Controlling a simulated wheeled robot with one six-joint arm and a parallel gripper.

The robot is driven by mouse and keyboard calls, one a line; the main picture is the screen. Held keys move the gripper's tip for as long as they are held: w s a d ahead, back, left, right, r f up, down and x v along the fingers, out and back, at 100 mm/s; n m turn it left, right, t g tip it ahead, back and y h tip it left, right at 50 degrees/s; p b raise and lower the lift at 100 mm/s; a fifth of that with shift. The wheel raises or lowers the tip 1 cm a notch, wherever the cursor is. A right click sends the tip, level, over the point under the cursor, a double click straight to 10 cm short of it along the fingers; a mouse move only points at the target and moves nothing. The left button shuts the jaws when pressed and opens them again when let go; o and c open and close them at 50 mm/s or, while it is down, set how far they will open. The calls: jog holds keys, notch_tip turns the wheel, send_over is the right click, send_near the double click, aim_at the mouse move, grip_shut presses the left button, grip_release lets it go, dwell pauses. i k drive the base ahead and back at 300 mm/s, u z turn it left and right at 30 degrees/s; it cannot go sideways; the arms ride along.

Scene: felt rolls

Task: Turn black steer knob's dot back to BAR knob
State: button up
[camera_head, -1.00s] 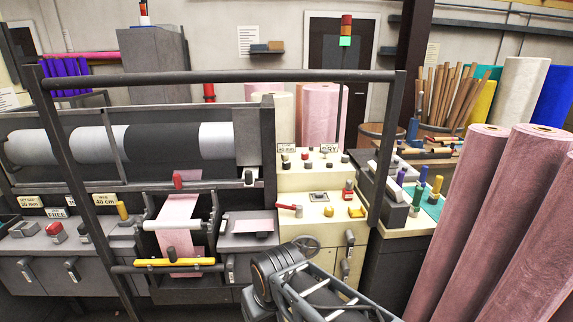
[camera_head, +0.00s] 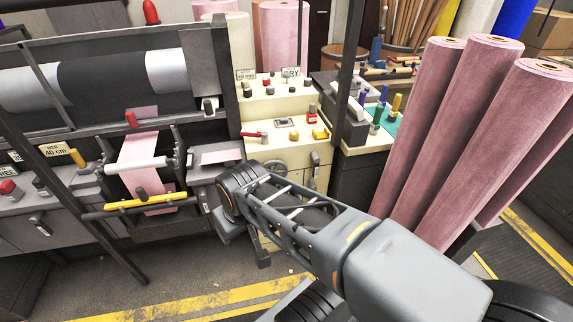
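Several small dark knobs stand on the cream control cabinet (camera_head: 262,108); one dark knob (camera_head: 247,92) is on its upper step at the left. Another black knob (camera_head: 209,106) is on the grey roller machine beside it. I cannot tell which is the steer knob or the BAR knob, and no dot or BAR lettering is readable. My arm (camera_head: 300,225) reaches from the lower right to in front of the cabinet's lower part. My gripper cannot be made out clearly at its end, and no hold on any knob shows.
Dark frame posts (camera_head: 346,75) stand in front. Pink felt rolls (camera_head: 480,130) crowd the right. Floor with yellow stripes (camera_head: 190,300) is open at the lower left.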

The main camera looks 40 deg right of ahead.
aim_at(247, 92)
jog(key=z, duration=0.7)
jog(key=i, duration=1.4)
jog(key=u, duration=0.25)
